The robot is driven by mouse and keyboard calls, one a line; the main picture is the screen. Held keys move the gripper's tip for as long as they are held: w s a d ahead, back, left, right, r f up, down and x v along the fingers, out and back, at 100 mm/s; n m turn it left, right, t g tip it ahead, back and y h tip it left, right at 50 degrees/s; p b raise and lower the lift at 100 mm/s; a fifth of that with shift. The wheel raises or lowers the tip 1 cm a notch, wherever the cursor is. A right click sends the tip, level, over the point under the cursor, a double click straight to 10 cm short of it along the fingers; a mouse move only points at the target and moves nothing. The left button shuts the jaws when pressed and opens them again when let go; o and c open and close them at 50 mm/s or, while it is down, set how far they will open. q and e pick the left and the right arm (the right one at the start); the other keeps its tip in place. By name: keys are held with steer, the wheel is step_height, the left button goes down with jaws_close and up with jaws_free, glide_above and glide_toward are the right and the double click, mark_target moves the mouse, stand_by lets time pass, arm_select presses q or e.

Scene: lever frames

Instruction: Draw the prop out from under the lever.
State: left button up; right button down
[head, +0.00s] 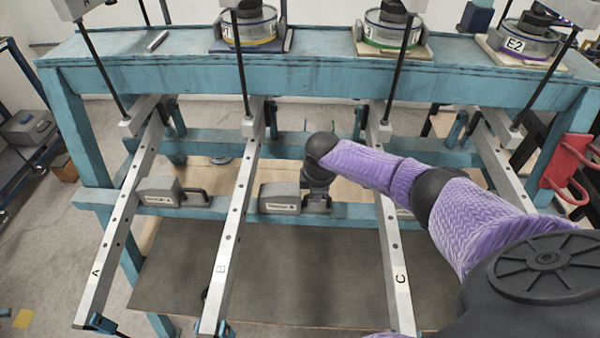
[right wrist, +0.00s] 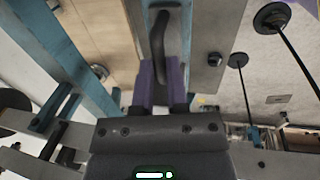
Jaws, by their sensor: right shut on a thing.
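Grey levers marked A (head: 120,235), B (head: 229,225) and C (head: 393,245) slope towards me, with a further lever on the right. A grey block-shaped prop (head: 279,198) rests on the teal crossbar just right of lever B, with a narrow gap showing between them. My right gripper (head: 317,197) is at its right side, its jaws mostly hidden by my wrist. In the right wrist view the purple fingers (right wrist: 161,85) are shut on the prop's dark curved handle (right wrist: 158,45). My left gripper is in neither view.
A similar prop (head: 160,191) sits against lever A, its handle pointing right. Lever C stands beneath my right arm. Labelled round weights (head: 252,27) stand on the teal top beam (head: 320,70). Thin black rods hang to the levers. A red bracket (head: 568,170) is at right.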

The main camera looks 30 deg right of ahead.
steer(key=shift+d, duration=0.1)
steer(key=c, duration=0.6)
jaws_free()
steer(key=shift+s+d, duration=0.15)
steer(key=shift+c, duration=0.2)
steer(key=shift+r, duration=0.15)
step_height(320, 180, up, 10)
steer(key=s+a+p, duration=0.1)
steer(key=p, duration=0.3)
steer(key=shift+s+a+f, duration=0.15)
steer(key=shift+s+f, duration=0.1)
